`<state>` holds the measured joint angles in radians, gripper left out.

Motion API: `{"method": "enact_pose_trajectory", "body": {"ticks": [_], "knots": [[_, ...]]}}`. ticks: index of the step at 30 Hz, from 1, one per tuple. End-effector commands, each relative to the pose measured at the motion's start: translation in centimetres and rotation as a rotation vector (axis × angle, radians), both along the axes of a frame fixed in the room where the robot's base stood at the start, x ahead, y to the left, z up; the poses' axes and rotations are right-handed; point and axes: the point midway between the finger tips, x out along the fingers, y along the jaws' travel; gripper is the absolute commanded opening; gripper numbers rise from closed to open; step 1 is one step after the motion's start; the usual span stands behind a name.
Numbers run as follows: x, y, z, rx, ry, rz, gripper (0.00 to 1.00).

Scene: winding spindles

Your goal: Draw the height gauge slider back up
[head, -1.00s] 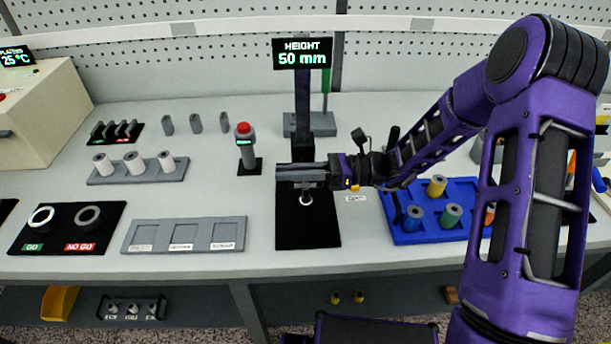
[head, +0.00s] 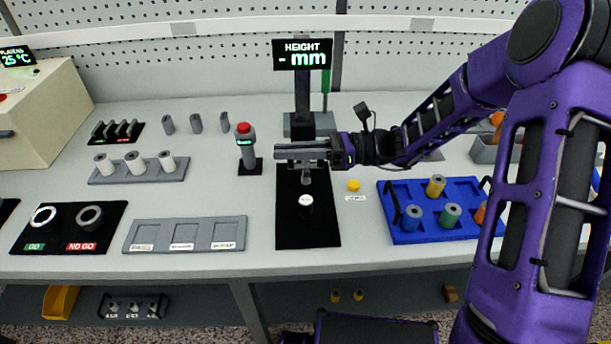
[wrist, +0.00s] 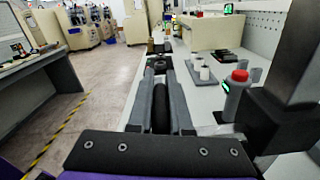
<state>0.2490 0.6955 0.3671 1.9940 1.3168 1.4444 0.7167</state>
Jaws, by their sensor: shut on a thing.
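The height gauge stands on a black base plate (head: 308,228), with a dark upright column (head: 302,95) behind it. Its display (head: 302,54) reads "HEIGHT - mm". My gripper (head: 290,152) reaches in from the right and is shut on the height gauge slider, in front of the column. Most of the slider is hidden by the fingers. A grey probe (head: 306,175) hangs below the fingers, above a small white-topped piece (head: 306,201) on the plate, with a gap between them. The wrist view shows my fingers (wrist: 160,75) extended, with the column (wrist: 290,75) at the right.
A red-topped post (head: 247,148) stands just left of the gauge. A yellow button (head: 353,185) and a blue tray (head: 400,232) with coloured spools are to the right. A grey three-slot tray (head: 187,248) lies front left.

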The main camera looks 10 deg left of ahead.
Motion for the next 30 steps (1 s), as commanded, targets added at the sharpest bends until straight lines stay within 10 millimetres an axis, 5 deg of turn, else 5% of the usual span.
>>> {"method": "enact_pose_trajectory", "body": {"ticks": [30], "knots": [[0.1, 0.0, 6.3, 0.003, -0.002, -0.002, 0.00]]}}
